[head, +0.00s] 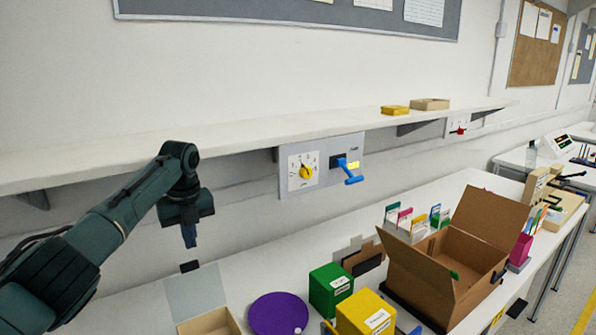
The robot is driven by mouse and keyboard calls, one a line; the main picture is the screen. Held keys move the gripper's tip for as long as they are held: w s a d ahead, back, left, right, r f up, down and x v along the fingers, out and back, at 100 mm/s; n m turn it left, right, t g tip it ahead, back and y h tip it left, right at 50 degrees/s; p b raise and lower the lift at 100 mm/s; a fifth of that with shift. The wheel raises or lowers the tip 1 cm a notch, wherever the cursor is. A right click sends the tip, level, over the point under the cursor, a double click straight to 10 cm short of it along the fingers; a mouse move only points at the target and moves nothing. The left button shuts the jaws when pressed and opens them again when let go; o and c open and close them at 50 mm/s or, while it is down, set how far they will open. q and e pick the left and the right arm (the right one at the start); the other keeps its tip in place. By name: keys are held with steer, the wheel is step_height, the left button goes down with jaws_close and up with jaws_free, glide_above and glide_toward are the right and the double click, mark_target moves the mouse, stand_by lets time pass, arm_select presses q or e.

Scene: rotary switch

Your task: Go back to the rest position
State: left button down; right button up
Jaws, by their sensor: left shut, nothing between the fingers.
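My left gripper (189,236) hangs pointing down in the head view, below the shelf and to the left of the switch panel. Its fingers are shut and hold nothing. It is apart from the panel and above the table. The grey panel (323,180) carries a rotary switch with a yellow knob (306,172) on a white plate. To its right is a switch with a blue handle (349,173), which points down and to the right. My right gripper is not in view.
A long white shelf (230,140) runs along the wall above the panel. The white table (240,255) below holds a purple disc (278,314), a green box (330,290), a yellow box (365,315) and an open cardboard box (440,280). Space between gripper and panel is clear.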

mark_target(193, 262)
arm_select(q)
steer(key=f, duration=0.3)
steer(key=shift+w+a+f, duration=0.15)
steer(key=shift+w, duration=0.15)
steer(key=shift+f, duration=0.35)
steer(key=shift+a, duration=0.1)
